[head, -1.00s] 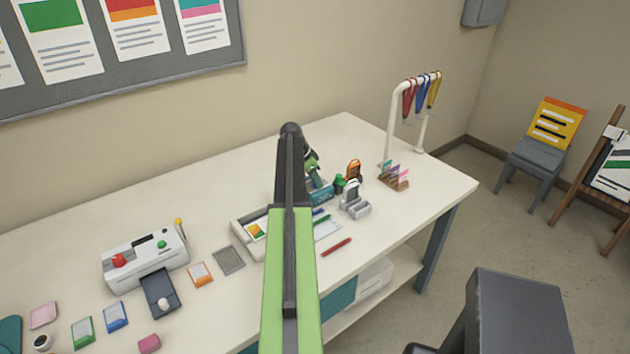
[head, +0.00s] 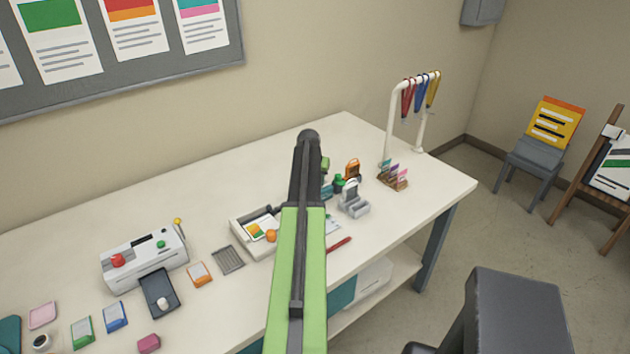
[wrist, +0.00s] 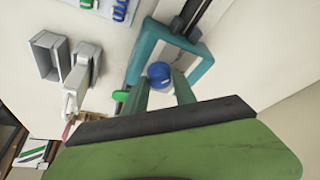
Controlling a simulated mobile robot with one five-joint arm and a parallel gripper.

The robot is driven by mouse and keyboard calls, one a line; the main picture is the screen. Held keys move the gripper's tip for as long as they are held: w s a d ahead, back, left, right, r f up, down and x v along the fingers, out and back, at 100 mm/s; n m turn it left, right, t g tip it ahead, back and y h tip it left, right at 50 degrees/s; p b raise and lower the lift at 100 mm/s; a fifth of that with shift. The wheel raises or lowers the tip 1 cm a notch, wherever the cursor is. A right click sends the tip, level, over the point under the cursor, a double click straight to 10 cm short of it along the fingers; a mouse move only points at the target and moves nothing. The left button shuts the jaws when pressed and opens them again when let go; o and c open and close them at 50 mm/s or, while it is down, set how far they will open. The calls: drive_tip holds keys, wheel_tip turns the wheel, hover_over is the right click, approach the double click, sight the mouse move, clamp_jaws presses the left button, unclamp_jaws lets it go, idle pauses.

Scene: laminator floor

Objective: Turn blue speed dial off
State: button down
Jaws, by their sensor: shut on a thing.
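The blue speed dial (wrist: 159,73) is a round blue knob on a teal-framed machine (wrist: 147,42) in the wrist view. My gripper (wrist: 162,84) is shut on the dial, with one green finger on either side of it. A green knob or button (wrist: 121,95) sticks out at the machine's left side. In the head view, my arm hides the gripper, the dial and most of the machine. The dial's pointer or setting cannot be read.
A grey-white stapler-like tool (head: 350,198) stands close to the machine, beside a green-capped bottle (head: 339,183) and an orange item (head: 352,170). A card holder (head: 392,176) and a white lanyard rack (head: 390,125) stand farther right. The table's back (head: 230,178) is clear.

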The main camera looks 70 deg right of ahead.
drive_tip(key=shift+w+d+n+t, duration=0.1)
drive_tip(key=shift+n+t, duration=0.2)
drive_tip(key=shift+n, duration=0.3)
drive_tip(key=c, duration=1)
unclamp_jaws()
drive_tip(key=shift+w, duration=0.1)
drive_tip(key=shift+c, duration=0.2)
drive_tip(key=p+v, duration=1.6)
drive_tip(key=v, duration=0.1)
drive_tip(key=shift+r, duration=0.2)
